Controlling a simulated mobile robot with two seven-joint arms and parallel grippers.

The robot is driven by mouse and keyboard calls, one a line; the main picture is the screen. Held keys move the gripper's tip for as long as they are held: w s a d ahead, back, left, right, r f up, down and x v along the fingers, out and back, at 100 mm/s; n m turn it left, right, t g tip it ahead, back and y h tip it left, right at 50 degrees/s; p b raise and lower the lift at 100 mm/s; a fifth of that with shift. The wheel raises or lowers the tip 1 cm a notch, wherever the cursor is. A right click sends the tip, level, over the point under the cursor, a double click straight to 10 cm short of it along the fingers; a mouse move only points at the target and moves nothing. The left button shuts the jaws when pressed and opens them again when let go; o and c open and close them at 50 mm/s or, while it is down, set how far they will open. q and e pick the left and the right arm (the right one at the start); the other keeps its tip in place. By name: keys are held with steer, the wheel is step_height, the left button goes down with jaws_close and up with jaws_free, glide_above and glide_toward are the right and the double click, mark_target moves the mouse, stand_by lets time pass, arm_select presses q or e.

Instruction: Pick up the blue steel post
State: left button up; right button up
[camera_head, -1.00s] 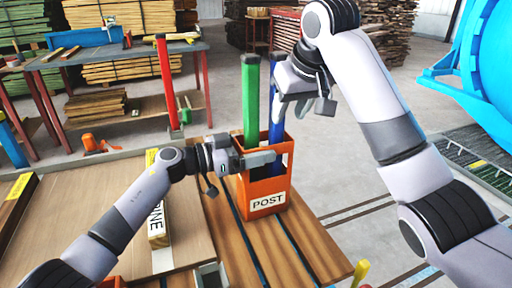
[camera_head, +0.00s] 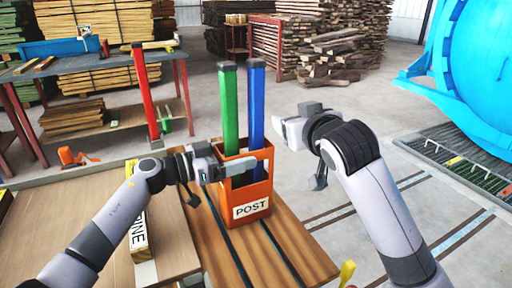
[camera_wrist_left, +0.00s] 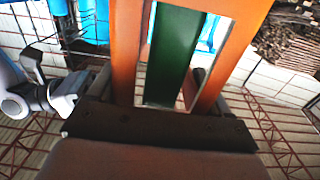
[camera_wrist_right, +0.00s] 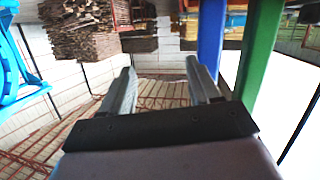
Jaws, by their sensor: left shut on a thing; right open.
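The blue steel post (camera_head: 257,100) stands upright in an orange box marked POST (camera_head: 262,185), beside a green post (camera_head: 228,105). My left gripper (camera_head: 238,167) is shut on the orange box at its near left side. In the left wrist view, the box's frame (camera_wrist_left: 122,50) sits between the fingers, with the green post (camera_wrist_left: 172,60) behind it. My right gripper (camera_head: 292,128) is open and empty, to the right of the blue post and apart from it. In the right wrist view, the blue post (camera_wrist_right: 211,35) shows beyond the right finger, not between the fingers.
The box stands on a wooden table (camera_head: 295,265). A panel with a labelled block (camera_head: 140,215) lies to the left. A red post (camera_head: 146,95) stands by the workbench behind. A large blue vessel (camera_head: 480,75) is at the far right.

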mark_target(253, 104)
steer(key=s+a+r+t+y, duration=0.1)
steer(key=s+a+t+y, duration=0.1)
steer(key=s+a+y, duration=0.25)
steer(key=shift+n+h, duration=0.3)
steer(key=shift+h, duration=0.15)
steer(key=shift+d+x, duration=0.1)
steer(key=shift+x, duration=2.75)
steer(key=shift+d+x, duration=0.15)
steer(key=shift+x, duration=2.65)
steer(key=shift+w, duration=0.1)
jaws_close()
